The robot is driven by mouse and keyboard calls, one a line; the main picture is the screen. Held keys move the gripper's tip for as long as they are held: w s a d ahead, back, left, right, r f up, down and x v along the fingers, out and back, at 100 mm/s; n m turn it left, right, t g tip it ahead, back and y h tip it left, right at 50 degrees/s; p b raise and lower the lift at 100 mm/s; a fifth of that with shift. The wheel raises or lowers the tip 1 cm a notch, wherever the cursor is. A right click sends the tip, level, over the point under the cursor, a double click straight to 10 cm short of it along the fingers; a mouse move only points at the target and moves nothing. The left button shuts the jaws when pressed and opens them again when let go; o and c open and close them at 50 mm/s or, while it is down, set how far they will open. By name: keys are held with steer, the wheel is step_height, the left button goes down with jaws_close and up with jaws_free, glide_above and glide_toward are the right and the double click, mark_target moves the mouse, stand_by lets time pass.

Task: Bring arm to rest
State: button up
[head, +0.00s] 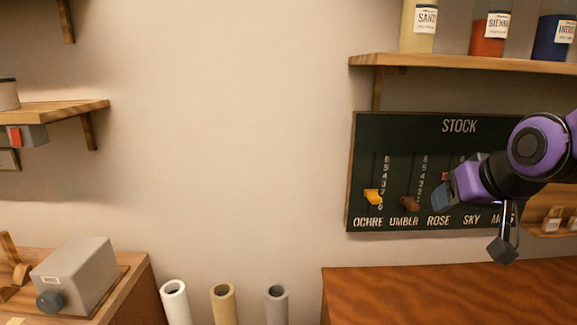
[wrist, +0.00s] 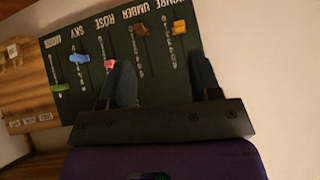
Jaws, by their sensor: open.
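My gripper (head: 440,198) is at the right of the head view, in front of the dark STOCK board (head: 420,135). In the wrist view my gripper (wrist: 163,75) shows two dark fingers spread apart with nothing between them. The gap to the board is hard to judge. My purple and black arm hides the board's right part in the head view. The ochre slider (head: 372,196) and the brown umber slider (head: 409,204) show left of my gripper. The pink rose slider (wrist: 109,64), blue sky slider (wrist: 79,58) and green slider (wrist: 60,88) show in the wrist view.
A wooden shelf (head: 460,60) with labelled jars runs above the board. A wooden counter (head: 450,295) lies below it. At left are a grey box with a knob (head: 75,275) and a shelf (head: 60,110). Several rolls (head: 223,300) stand between. The middle wall is bare.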

steer(key=s+d+r+g+h, duration=0.1)
steer(key=s+r+g, duration=0.2)
steer(key=s, duration=1.1)
steer(key=shift+d, duration=0.35)
stand_by(2.2)
